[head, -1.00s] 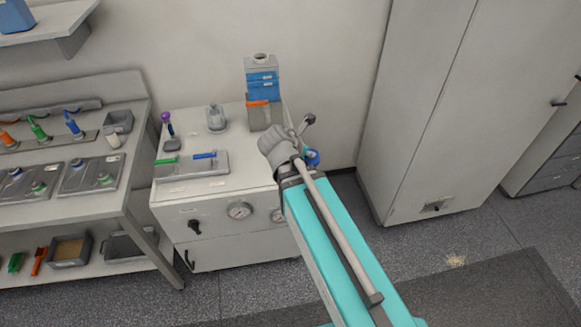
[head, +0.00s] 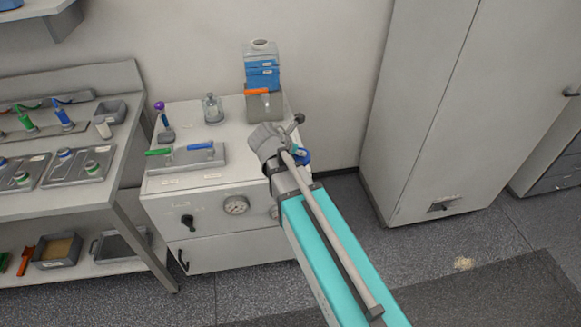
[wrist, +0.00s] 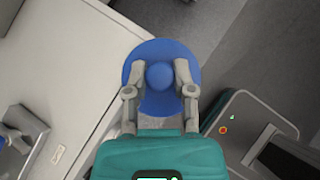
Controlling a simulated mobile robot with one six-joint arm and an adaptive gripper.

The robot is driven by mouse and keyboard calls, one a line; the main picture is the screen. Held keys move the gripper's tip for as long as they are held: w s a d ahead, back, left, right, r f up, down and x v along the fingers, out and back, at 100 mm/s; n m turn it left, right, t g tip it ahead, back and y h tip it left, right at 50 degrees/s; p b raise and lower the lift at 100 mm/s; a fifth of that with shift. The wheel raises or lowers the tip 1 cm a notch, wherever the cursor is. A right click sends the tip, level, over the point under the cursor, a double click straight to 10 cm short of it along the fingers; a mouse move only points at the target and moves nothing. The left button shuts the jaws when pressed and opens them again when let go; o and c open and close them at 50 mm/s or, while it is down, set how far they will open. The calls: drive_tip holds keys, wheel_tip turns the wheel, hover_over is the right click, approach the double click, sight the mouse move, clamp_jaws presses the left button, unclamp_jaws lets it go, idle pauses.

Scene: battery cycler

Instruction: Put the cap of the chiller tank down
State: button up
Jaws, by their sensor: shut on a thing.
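A round blue cap with a raised knob (wrist: 160,76) is in my gripper. My gripper (wrist: 160,82) is shut on the knob in the wrist view, one finger on each side. In the head view a bit of the blue cap (head: 304,157) shows past my wrist, beside the right edge of the white cabinet. In the wrist view the cap overlaps the cabinet top's edge, with floor to its right. The chiller tank (head: 262,75), a blue and clear container with an open neck on top, stands at the back right of the cabinet.
The white cabinet top (head: 235,140) has free room in its middle. It bears a small glass bottle (head: 212,109), a purple-topped tool (head: 161,115) and a grey plate with green and blue handles (head: 186,158). A workbench (head: 62,208) stands left, a tall cupboard (head: 425,110) right.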

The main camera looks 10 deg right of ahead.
drive_tip(key=f, duration=0.1)
drive_tip(key=w+f+b, duration=0.1)
drive_tip(key=f+b, duration=0.1)
drive_tip(key=shift+w+a, duration=0.25)
drive_tip(key=w+f+b, duration=0.3)
drive_tip(key=w, duration=0.1)
drive_tip(key=w+d+f+b, duration=0.1)
drive_tip(key=w+f+b, duration=0.2)
drive_tip(key=w, duration=0.1)
drive_tip(key=w+f+b, duration=0.3)
drive_tip(key=w, duration=0.2)
drive_tip(key=shift+d, duration=0.4)
drive_tip(key=shift+f, duration=0.1)
drive_tip(key=shift+w+f+b, duration=0.4)
drive_tip(key=shift+f+b, duration=0.05)
drive_tip(key=shift+b, duration=0.05)
drive_tip(key=shift+f+b, duration=1.45)
